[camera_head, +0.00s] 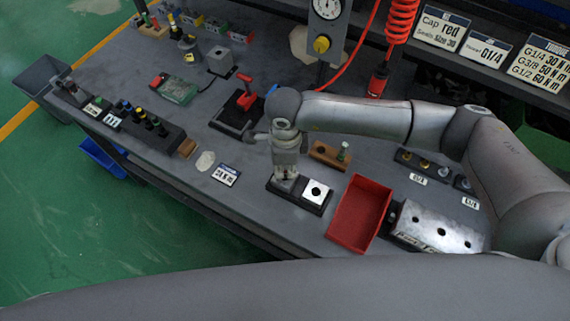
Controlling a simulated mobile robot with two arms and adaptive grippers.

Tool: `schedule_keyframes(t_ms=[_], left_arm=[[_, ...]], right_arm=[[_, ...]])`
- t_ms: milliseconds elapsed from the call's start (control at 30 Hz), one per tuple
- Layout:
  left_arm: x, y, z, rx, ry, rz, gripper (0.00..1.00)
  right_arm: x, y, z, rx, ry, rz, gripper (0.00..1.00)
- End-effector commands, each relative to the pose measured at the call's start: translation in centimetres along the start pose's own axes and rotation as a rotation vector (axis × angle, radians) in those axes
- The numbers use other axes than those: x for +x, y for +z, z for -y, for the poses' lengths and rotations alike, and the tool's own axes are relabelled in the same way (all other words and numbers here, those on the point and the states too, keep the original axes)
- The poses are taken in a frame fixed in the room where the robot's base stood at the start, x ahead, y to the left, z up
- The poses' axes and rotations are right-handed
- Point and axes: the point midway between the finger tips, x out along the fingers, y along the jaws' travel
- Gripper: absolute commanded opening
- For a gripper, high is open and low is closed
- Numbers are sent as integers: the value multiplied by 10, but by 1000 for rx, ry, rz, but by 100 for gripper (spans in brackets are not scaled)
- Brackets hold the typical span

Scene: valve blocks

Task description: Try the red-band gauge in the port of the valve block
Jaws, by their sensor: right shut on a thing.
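My right gripper (287,174) points down over the left half of a small black base, near the middle front of the bench. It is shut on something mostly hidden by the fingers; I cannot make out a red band. The right half of that base has a white square plate with a dark hole (316,192). A silver metal block with several dark holes (437,229) lies at the front right; I cannot tell which of the two is the valve block. My left gripper is not in view.
A red tray (359,214) stands right of the black base. A black rack of banded pieces (150,128) is at left. A red-handled fixture (240,108) stands behind the gripper.

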Motion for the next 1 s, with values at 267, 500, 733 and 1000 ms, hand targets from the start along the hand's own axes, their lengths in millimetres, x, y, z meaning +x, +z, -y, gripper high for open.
schedule_keyframes(t_ms=[267,500,733,1000], left_arm=[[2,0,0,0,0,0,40],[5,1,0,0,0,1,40],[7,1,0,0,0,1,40],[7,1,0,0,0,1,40]], right_arm=[[0,0,0,0,-1,0,0],[0,0,0,0,-1,1,0],[0,0,0,0,-1,1,0],[0,0,0,0,-1,1,0]])
